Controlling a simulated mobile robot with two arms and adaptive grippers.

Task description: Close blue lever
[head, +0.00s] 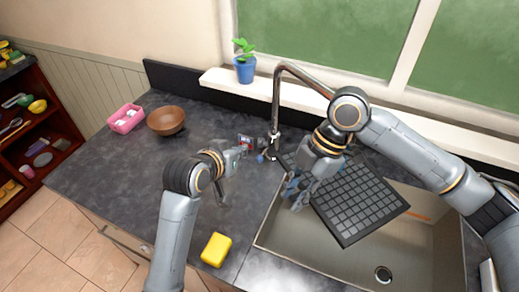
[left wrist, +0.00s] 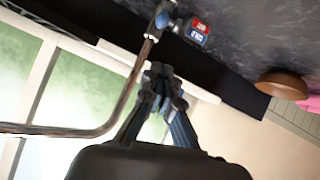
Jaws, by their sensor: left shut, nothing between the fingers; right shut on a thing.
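The blue lever (head: 261,157) is a small blue piece low at the base of the metal faucet (head: 276,100). In the left wrist view a blue piece (left wrist: 162,20) shows on the faucet, beside a red and blue label (left wrist: 199,31). My left gripper (head: 239,154) is shut and empty, just left of the lever; I cannot tell if they touch. Its closed fingers (left wrist: 158,72) show in the left wrist view. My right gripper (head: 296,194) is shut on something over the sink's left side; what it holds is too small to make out.
A black gridded rack (head: 376,207) lies across the sink (head: 300,250). A yellow sponge (head: 216,250) is at the counter's front. A brown bowl (head: 166,120), a pink container (head: 126,118) and a blue plant pot (head: 245,70) stand farther back. The left counter is mostly clear.

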